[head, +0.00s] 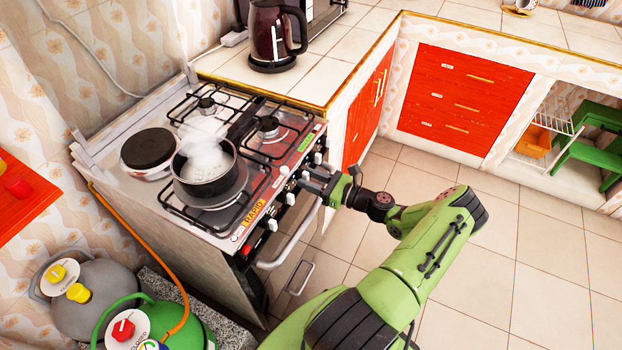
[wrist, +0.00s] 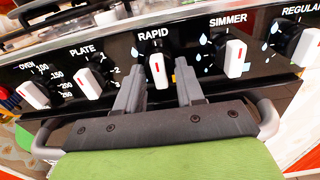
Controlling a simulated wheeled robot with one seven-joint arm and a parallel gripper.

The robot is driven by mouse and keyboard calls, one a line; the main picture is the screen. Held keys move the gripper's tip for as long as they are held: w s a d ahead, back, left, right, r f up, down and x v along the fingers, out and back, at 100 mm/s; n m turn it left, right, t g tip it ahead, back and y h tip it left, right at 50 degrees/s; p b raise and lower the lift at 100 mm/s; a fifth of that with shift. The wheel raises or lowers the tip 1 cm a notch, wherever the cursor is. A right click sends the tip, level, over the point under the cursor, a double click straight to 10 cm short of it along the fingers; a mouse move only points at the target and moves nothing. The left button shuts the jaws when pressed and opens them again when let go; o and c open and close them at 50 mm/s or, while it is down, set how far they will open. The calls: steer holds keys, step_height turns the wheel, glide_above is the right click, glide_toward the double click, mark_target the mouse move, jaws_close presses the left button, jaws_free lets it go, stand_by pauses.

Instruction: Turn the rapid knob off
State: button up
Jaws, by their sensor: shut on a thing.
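The rapid knob (wrist: 159,72) is white with a red line that stands nearly upright, below the word RAPID on the stove's black front panel. My gripper (wrist: 160,92) has one finger on each side of this knob and is shut on it. In the head view my gripper (head: 312,182) is at the stove's front panel, and its fingers largely hide the knob there. A dark pan (head: 204,185) with steam or smoke rising from it stands on a front burner of the stove (head: 160,205).
The simmer knob (wrist: 232,58) is close on the right and the plate knob (wrist: 90,83) on the left. An oven handle (head: 290,240) runs below the panel. A kettle (head: 275,35) stands on the counter. Gas cylinders (head: 95,305) stand at lower left. The tiled floor at right is clear.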

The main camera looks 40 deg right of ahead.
steer(key=o, duration=1)
steer(key=v, duration=1.6)
steer(key=shift+a+p, duration=0.15)
steer(key=shift+p, duration=0.2)
steer(key=shift+w+r, duration=0.1)
